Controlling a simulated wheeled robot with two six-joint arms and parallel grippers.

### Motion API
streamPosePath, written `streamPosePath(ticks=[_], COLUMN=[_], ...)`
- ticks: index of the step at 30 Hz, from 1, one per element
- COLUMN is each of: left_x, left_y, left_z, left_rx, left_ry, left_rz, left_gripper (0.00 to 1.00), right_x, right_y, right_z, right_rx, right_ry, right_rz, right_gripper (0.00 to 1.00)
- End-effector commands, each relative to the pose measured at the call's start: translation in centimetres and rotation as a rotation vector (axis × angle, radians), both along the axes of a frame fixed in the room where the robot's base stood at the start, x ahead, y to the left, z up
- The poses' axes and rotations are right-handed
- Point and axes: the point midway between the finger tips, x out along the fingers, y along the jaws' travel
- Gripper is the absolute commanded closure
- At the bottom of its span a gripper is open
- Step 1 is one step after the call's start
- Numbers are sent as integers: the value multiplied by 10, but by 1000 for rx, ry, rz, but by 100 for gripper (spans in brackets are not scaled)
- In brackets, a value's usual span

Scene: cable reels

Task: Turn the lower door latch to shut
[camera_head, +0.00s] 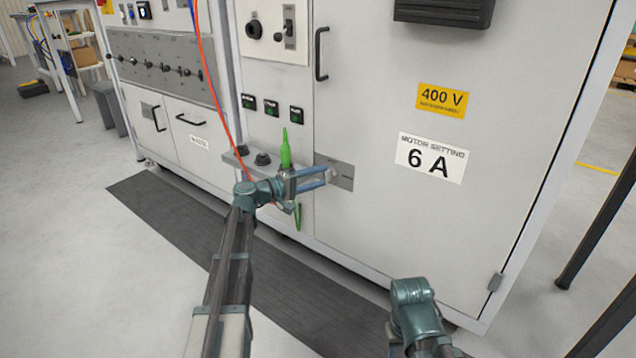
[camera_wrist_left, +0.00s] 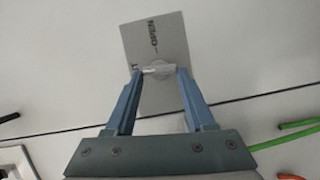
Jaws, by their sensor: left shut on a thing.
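The lower door latch (camera_wrist_left: 158,68) is a small pale knob on a grey plate (camera_wrist_left: 160,30) with printed lettering that reads upside down in the left wrist view. In the head view the plate (camera_head: 345,183) sits low on the left side of the large cabinet door. My left gripper (camera_head: 331,173) reaches it from the left and mostly hides the latch there. In the left wrist view my left gripper (camera_wrist_left: 158,72) has its two blue fingers on either side of the latch, shut on it. My right arm shows at the lower right, its gripper out of view.
The white cabinet door (camera_head: 400,230) carries a 400 V sign (camera_head: 442,100) and a motor setting label (camera_head: 431,158). A black handle (camera_head: 321,54) stands out above. A green slim piece (camera_head: 285,152) and an orange cable (camera_head: 214,85) are near my left wrist. A dark mat (camera_head: 180,215) lies on the floor.

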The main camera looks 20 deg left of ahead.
Motion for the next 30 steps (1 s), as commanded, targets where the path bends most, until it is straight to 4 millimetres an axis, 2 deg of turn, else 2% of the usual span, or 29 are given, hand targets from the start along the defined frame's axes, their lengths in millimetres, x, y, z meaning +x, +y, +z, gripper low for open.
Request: streamPosePath(ticks=[1, 9, 26, 27, 30], left_x=[-1, -1, -1, -1, -1], left_y=[0, 0, 0, 1, 0], left_z=[-4, -4, -3, -3, -3], left_rx=[-20, -102, -125, -125, -125], left_ry=[9, 39, 47, 47, 47], left_rz=[-1, 0, 1, 1, 1], left_gripper=[100, 100, 100, 40, 22], right_x=[0, 0, 0, 0, 0], right_y=[0, 0, 0, 0, 0], right_z=[-5, -12, -13, -13, -13], right_rx=[0, 0, 0, 0, 0], right_ry=[0, 0, 0, 0, 0], right_rz=[0, 0, 0, 0, 0], right_gripper=[50, 50, 50, 50, 50])
